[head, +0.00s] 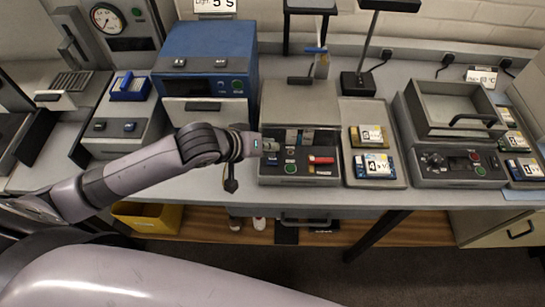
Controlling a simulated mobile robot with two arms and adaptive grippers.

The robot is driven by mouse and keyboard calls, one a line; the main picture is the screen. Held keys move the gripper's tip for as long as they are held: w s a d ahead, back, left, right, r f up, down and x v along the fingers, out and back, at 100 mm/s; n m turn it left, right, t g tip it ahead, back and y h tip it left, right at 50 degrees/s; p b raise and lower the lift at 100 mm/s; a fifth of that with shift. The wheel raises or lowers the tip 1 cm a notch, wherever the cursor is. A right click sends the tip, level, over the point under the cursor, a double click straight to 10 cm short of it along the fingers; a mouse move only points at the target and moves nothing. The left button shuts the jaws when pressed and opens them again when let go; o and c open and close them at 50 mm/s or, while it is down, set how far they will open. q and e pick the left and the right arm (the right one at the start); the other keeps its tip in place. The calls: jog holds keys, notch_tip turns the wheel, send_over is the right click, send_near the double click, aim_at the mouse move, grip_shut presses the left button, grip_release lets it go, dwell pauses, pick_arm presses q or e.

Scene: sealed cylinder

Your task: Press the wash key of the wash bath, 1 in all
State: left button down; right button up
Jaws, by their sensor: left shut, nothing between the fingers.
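My left gripper (268,147) is shut and empty. It is at the left edge of a grey bench unit (328,181), over the upper left of its sloped front panel. That panel has a green round key (290,168) and a red bar (321,160); the gripper is just above and left of the green key. Whether it touches the panel is too small to tell. No readable label marks which unit is the wash bath or which key is its wash key. My right gripper is not in view.
A blue-topped unit (210,45) stands behind my left arm. At right, a grey unit with an open-topped box (455,105) has a knob and red and green keys. Between them, a tray (378,106) holds yellow and blue labelled packs. A yellow bin (150,216) sits below.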

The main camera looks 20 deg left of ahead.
pick_arm(q)
jog(key=shift+f, duration=0.15)
jog(key=shift+f, duration=0.3)
jog(key=shift+f, duration=0.4)
dwell(0.9)
jog(key=shift+r+p, duration=0.85)
jog(key=shift+p, duration=0.45)
